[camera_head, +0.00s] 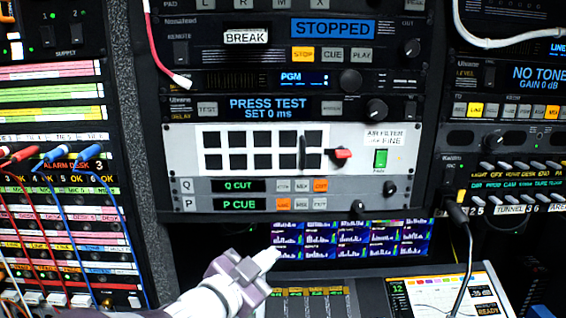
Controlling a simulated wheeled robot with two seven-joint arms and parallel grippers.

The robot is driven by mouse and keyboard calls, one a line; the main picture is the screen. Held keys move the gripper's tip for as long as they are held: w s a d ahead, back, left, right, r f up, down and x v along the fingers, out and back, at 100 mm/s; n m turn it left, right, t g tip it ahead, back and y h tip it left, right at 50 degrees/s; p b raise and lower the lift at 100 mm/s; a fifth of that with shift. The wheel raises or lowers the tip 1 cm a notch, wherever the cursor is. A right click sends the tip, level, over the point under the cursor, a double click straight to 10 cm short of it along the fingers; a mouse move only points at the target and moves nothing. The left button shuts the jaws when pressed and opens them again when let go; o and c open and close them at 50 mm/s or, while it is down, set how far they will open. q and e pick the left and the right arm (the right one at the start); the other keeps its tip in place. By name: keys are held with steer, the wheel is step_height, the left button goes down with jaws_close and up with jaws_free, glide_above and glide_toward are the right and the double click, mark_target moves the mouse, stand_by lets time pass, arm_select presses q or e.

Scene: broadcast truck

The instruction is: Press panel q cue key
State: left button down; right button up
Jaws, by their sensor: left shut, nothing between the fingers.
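The Q panel (210,186) is a thin grey strip in the rack, and its display (239,186) reads "Q CUT". To its right are three small keys. The left one, apparently the cue key (283,186), is grey and unlit, as is the middle key (302,186). The right key (320,185) is lit orange. My left gripper (267,258) is shut and empty, with its tip below the panels and apart from the keys. My right gripper is not in view.
Directly below is the P panel (190,204), reading "P CUE", with its left key (283,204) lit orange. Above is a white air filter panel (182,145) with a red knob (343,154). A cable (152,45) hangs at upper left. Patch cords (55,160) crowd the left rack.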

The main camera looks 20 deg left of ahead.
mark_target(283, 186)
arm_select(q)
steer(key=s+d+r+m+h+p, duration=0.2)
steer(key=d+r+m+h, duration=0.1)
steer(key=r, duration=0.6)
steer(key=shift+s+r+m+t+h, duration=0.25)
steer(key=shift+m+t+h, duration=0.2)
steer(key=shift+h, duration=0.35)
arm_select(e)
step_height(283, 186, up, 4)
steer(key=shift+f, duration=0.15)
arm_select(q)
steer(key=shift+f, duration=0.1)
steer(key=shift+w, duration=0.1)
steer(key=shift+w+a+p, duration=0.15)
steer(key=shift+w+a, duration=0.25)
steer(key=shift+w, duration=1)
steer(key=shift+w+a+p, duration=0.2)
steer(key=shift+w+a, duration=0.2)
steer(key=shift+w, duration=0.95)
steer(key=shift+w+a+p, duration=0.15)
steer(key=shift+w+a, duration=0.25)
steer(key=shift+w, duration=1)
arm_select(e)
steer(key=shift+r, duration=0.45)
arm_select(q)
steer(key=shift+w, duration=0.15)
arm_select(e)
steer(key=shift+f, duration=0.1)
